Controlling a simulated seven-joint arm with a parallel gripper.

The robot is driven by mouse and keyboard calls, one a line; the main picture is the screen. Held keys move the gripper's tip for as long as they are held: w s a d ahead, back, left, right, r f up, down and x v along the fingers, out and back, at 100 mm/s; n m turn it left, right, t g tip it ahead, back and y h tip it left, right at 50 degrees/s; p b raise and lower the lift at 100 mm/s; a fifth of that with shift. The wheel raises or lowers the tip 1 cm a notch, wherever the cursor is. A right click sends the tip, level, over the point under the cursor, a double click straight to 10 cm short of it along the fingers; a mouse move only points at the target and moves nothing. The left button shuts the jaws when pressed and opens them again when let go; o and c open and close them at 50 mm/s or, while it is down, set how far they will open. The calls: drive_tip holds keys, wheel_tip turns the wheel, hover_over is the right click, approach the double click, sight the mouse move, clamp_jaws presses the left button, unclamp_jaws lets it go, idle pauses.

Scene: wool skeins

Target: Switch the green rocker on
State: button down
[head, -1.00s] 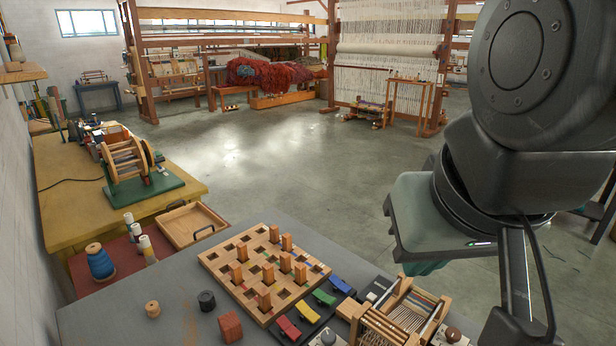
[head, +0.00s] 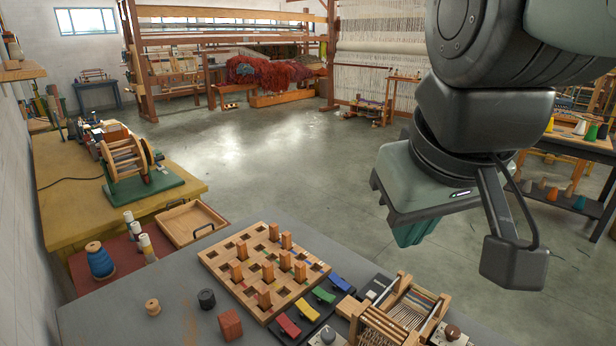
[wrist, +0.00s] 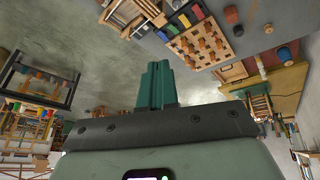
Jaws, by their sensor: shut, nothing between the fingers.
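The green rocker (head: 323,295) sits in a dark panel on the grey table, between the yellow rocker (head: 306,309) and the blue rocker (head: 340,283). The red rocker (head: 288,326) is at the near end of the row. Which way the green rocker is tipped is too small to tell. My gripper (head: 412,238) is in the air to the right of and above the panel, clear of it. In the wrist view its teal fingers (wrist: 160,70) are together and empty. The rocker row shows small at the top of that view.
A wooden pegboard (head: 252,252) with several upright pegs stands left of the rockers. A small wooden loom (head: 400,310) stands close on their right. A red-brown block (head: 230,325), a black knob-like cylinder (head: 206,299) and a wooden spool (head: 152,307) lie at the left front.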

drive_tip(key=w+a+n+g, duration=0.2)
drive_tip(key=w+n, duration=0.4)
drive_tip(key=w, duration=0.5)
drive_tip(key=n+g+h, duration=0.2)
drive_tip(key=n+g, duration=0.2)
drive_tip(key=n, duration=0.9)
hover_over(330, 298)
drive_tip(key=a, duration=0.2)
drive_tip(key=w+a+f+x, duration=0.1)
drive_tip(key=a+x, duration=0.2)
drive_tip(key=x, duration=1.2)
drive_tip(key=w+f+n, duration=0.2)
drive_tip(key=f, duration=0.4)
drive_tip(key=w+a+f+n+g, duration=0.1)
drive_tip(key=w+f+n, duration=0.1)
drive_tip(key=f, duration=0.4)
drive_tip(key=shift+a+f+n+g, duration=0.2)
drive_tip(key=shift+a+n+g, duration=0.1)
drive_tip(key=shift+n, duration=0.4)
drive_tip(key=shift+w, duration=0.1)
drive_tip(key=x, duration=1.4)
drive_tip(key=shift+d, duration=0.25)
